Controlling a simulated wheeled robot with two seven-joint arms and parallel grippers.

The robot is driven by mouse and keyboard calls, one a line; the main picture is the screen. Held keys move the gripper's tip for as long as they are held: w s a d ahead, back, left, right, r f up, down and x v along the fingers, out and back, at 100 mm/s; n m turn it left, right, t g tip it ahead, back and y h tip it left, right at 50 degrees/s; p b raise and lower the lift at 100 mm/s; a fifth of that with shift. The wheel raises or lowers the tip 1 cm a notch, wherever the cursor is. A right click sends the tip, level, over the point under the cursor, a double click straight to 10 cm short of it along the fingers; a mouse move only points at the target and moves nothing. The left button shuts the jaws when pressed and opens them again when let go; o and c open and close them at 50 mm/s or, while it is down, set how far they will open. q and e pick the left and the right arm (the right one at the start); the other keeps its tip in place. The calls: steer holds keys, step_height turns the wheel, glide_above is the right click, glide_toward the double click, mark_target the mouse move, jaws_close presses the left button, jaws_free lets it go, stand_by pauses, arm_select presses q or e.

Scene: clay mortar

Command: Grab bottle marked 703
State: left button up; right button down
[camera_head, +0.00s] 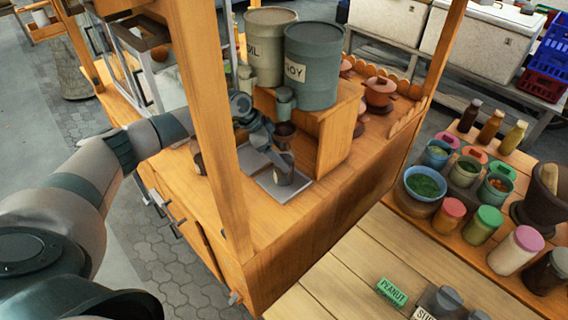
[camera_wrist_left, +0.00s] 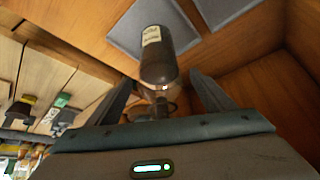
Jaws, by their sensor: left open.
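A dark bottle (camera_head: 283,176) stands on a grey tile (camera_head: 268,186) on the wooden cart. In the left wrist view the same bottle (camera_wrist_left: 158,62) has a pale label too small to read, so I cannot confirm 703. My left gripper (camera_head: 275,148) is beside the upper part of the bottle. In the left wrist view the open gripper (camera_wrist_left: 162,88) has its two dark fingers on either side of the bottle's narrow end, with visible gaps. The narrow end and a round part behind it are partly hidden by the gripper body. My right gripper is not in view.
A wooden box (camera_head: 328,132) beside the gripper carries two large drums (camera_head: 312,70). A cart post (camera_head: 210,120) rises close to my left arm. Several jars and bowls (camera_head: 424,184) crowd the shelf at right. A green PEANUT tag (camera_head: 391,292) is on the front table.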

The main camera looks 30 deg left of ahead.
mark_target(279, 144)
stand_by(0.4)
arm_select(q)
steer(key=c, duration=1.8)
steer(key=shift+r, duration=0.1)
steer(key=shift+r+b, duration=0.7)
steer(key=shift+b, duration=0.05)
steer(key=shift+r+b, duration=0.55)
steer(key=shift+r, duration=0.35)
steer(key=shift+s+a+r+b, duration=0.1)
steer(key=shift+s+a+b, duration=1.05)
steer(key=shift+s+a, duration=0.95)
steer(key=shift+s+a+f+b, duration=0.1)
steer(key=shift+s+a+b, duration=1.2)
steer(key=shift+a, duration=1.4)
steer(key=shift+s+a+r+b, duration=0.1)
steer(key=shift+s+a+b, duration=0.85)
steer(key=shift+s+a, duration=1.25)
steer(key=shift+w+a, duration=0.2)
